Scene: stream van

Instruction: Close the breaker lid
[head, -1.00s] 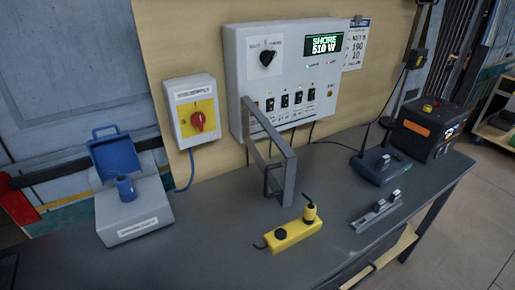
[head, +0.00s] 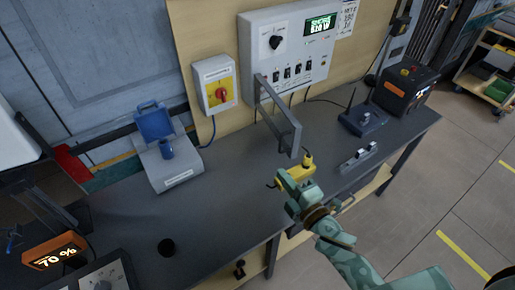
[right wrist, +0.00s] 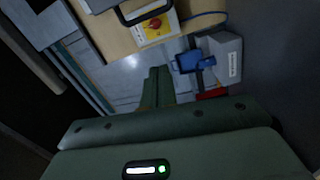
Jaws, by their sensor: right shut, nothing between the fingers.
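The breaker lid (head: 284,119) is a grey open frame on the front of the white breaker panel (head: 308,27). It stands swung out from the panel over the bench, so the row of black breaker switches is uncovered. My right gripper (head: 290,195) is shut and empty. In the head view it is below and in front of the lid, over the yellow block (head: 288,182) and partly hiding it; I see no contact with the lid. In the right wrist view the closed fingers (right wrist: 157,72) point toward the bench things. My left gripper is not in view.
A yellow-and-red rotary switch box (head: 218,93) hangs left of the panel. A grey box with a raised blue cover (head: 153,120) stands on the bench (head: 220,200). A router (head: 362,120) and a grey bracket (head: 358,159) are to the right. The bench's front-middle is mostly clear.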

